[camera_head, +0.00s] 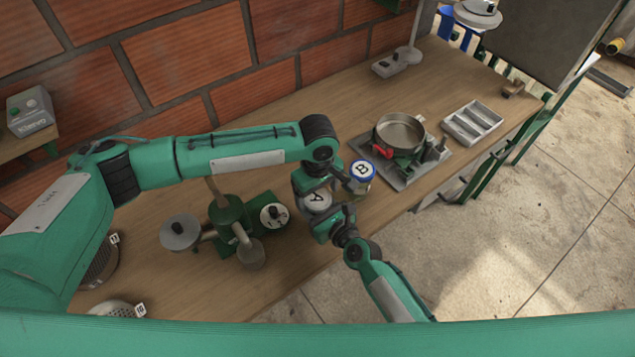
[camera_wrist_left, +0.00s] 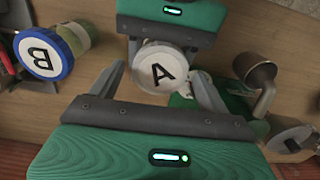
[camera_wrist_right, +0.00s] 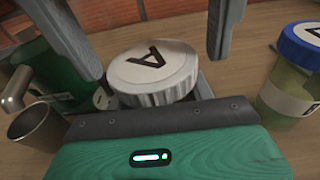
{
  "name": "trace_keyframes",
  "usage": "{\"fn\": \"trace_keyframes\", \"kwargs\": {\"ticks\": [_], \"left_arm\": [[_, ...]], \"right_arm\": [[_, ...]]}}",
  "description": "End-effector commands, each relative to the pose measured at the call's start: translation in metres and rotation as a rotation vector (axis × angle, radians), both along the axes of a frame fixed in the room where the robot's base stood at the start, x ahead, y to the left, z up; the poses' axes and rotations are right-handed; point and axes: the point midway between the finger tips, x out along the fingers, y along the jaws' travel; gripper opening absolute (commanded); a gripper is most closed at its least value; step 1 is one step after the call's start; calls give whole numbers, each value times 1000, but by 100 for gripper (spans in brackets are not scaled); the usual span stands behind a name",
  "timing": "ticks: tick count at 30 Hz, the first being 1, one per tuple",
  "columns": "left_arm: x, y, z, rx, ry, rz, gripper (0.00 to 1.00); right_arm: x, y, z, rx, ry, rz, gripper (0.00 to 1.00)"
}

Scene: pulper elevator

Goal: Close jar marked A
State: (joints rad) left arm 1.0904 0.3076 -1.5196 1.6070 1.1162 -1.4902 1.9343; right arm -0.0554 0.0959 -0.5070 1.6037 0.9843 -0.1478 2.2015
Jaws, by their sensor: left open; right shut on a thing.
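Jar A shows mainly as its white lid marked A (camera_head: 317,202), with the jar body hidden beneath it. The lid also shows in the left wrist view (camera_wrist_left: 160,70) and, looking slightly tilted, in the right wrist view (camera_wrist_right: 153,68). I cannot tell how firmly it is seated. My right gripper (camera_head: 328,220) is shut on the jar, low under the lid; its fingers are mostly hidden. My left gripper (camera_wrist_left: 158,78) is open, with one finger on each side of the lid and gaps visible.
Jar B (camera_head: 361,175), with a blue-rimmed lid, stands close to the right. A green pulper machine (camera_head: 230,215) with metal cups is on the left. A tray with a pan (camera_head: 400,130) and a white divided tray (camera_head: 472,122) lie farther right. The brick wall (camera_head: 185,55) is behind.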

Motion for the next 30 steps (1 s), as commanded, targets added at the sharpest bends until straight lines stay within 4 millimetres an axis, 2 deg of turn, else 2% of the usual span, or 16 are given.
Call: {"fn": "trace_keyframes", "kwargs": {"ticks": [4, 11, 12, 18, 19, 25, 30], "left_arm": [[0, 0, -7, 1, 0, -1, 79], [0, 0, -7, 1, -1, -1, 79], [0, 0, -7, 1, -1, -1, 77], [0, 0, -7, 1, -1, -1, 38], [0, 0, -7, 1, -1, -1, 34], [0, 0, -7, 0, -1, -35, 33], [0, 0, -7, -2, -1, -230, 33]], "right_arm": [[0, 0, 1, 1, -1, 0, 0], [0, 0, 1, 1, -1, 0, 0], [0, 0, 1, 1, -1, 0, 0], [0, 0, 1, 1, -1, 0, 0], [0, 0, 1, 1, -1, 0, 0], [0, 0, 1, 1, -1, 0, 0], [0, 0, 1, 1, -1, 0, 0]]}}
